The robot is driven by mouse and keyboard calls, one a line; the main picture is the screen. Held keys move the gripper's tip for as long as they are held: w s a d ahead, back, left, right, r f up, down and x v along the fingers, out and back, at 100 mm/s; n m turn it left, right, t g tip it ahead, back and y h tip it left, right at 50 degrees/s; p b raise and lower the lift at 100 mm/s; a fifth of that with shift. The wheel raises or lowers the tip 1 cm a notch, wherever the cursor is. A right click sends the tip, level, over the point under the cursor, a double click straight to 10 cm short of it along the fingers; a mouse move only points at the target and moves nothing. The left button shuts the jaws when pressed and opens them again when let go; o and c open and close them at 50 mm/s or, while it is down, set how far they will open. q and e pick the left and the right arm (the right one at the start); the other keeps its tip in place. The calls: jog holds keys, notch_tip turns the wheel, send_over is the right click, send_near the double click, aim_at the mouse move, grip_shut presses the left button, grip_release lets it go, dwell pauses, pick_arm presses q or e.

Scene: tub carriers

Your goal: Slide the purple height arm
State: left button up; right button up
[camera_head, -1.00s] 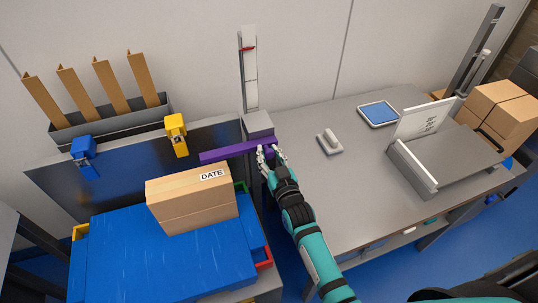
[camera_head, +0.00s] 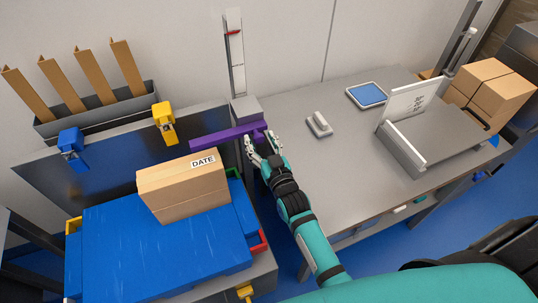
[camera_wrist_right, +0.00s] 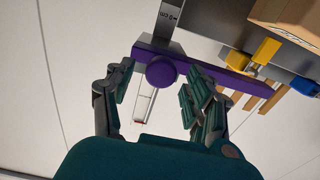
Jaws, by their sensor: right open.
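The purple height arm (camera_head: 215,137) is a flat bar sticking out left from the grey block (camera_head: 245,109) at the foot of an upright scale column (camera_head: 234,55). It reaches above the carton marked DATE (camera_head: 183,185). My right gripper (camera_head: 262,142) is at the bar's right end. In the right wrist view the purple bar (camera_wrist_right: 207,75) crosses the picture, and its round purple knob (camera_wrist_right: 161,72) sits between the open fingers of the gripper (camera_wrist_right: 155,85). The fingers are apart on either side of the knob; whether either touches it I cannot tell. My left gripper is out of view.
The carton sits on a blue top (camera_head: 150,255). Yellow (camera_head: 163,122) and blue (camera_head: 71,148) clips sit on the dark panel behind. The grey table (camera_head: 350,170) holds a small grey-white device (camera_head: 319,124), a blue-screened tablet (camera_head: 367,95) and a scale with a card (camera_head: 409,96).

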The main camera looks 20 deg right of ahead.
jog(key=s, duration=1)
jog(key=shift+d, duration=0.15)
jog(key=s+f+g, duration=0.3)
jog(key=s+f, duration=0.2)
jog(key=f, duration=0.6)
jog(key=s+a+f+n+g+y, duration=0.1)
jog(key=s+f+g, duration=0.25)
jog(key=f, duration=0.65)
jog(key=s+f+g, duration=0.3)
jog(key=s+f, duration=0.2)
jog(key=f, duration=0.6)
jog(key=s+d+f+g, duration=0.2)
jog(key=s+f, duration=0.3)
jog(key=s, duration=0.3)
jog(key=s+d+f+g+h, duration=0.1)
jog(key=s+d+f+g, duration=0.1)
jog(key=s+f, duration=0.3)
jog(key=s+d+f+n+g, duration=0.1)
jog(key=s+d+f+g, duration=0.2)
jog(key=s, duration=1)
notch_tip(320, 180, down, 2)
jog(key=shift+f+h, duration=0.1)
jog(key=shift+h, duration=0.2)
jog(key=shift+g, duration=0.25)
